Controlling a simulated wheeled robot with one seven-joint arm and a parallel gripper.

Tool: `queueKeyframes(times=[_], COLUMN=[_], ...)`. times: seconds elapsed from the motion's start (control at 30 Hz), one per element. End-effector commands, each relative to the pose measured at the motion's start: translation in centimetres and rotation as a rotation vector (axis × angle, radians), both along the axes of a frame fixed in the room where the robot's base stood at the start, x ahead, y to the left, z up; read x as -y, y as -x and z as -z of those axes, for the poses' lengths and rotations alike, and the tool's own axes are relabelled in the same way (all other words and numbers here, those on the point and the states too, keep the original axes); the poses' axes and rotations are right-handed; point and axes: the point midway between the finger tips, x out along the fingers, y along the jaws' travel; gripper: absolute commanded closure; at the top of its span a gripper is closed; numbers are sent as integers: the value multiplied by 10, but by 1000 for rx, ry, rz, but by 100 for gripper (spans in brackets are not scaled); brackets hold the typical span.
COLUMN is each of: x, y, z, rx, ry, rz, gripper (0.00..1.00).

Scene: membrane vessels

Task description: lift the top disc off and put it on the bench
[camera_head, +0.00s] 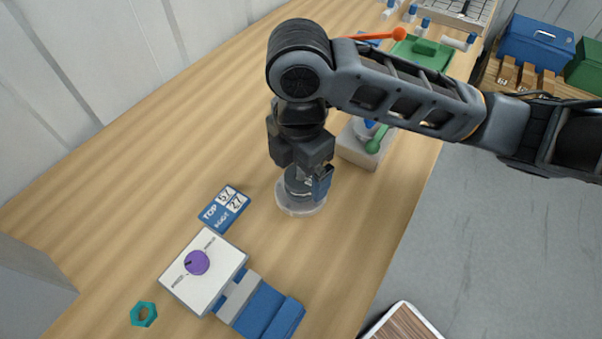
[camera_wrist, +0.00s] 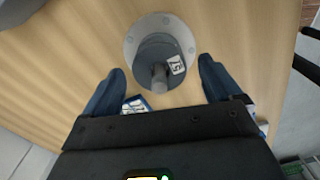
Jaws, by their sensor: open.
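The top disc (camera_wrist: 160,60) is dark grey, with a peg rising from its middle and a small white number label. It sits on a round pale flange (camera_wrist: 131,42) with bolts, standing on the bench (camera_head: 130,180). In the head view the flange (camera_head: 300,208) shows below my gripper, which hides most of the disc. My gripper (camera_wrist: 160,82) points down over the disc, jaws open, one blue finger on each side of the peg in the wrist view. Nothing is held. I cannot tell how far above the disc the fingertips are.
A blue card (camera_head: 224,208) reading TOP 57 and 27 lies left of the flange. A white panel with a purple dial (camera_head: 197,262), a blue block (camera_head: 268,310) and a teal nut (camera_head: 144,314) are nearer. A grey box (camera_head: 352,150) stands behind. The bench at left is clear.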

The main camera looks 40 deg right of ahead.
Motion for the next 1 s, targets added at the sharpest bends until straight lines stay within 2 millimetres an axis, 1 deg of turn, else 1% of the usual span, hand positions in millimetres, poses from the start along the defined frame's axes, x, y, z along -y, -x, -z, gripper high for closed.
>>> queueKeyframes(times=[0.17, 0.8, 1.0], x=[0, 0, 0], y=[0, 0, 0], z=[0, 0, 0], rx=[0, 1, 1], ry=[-1, -1, -1], rz=[0, 0, 0], gripper=[8, 69, 69])
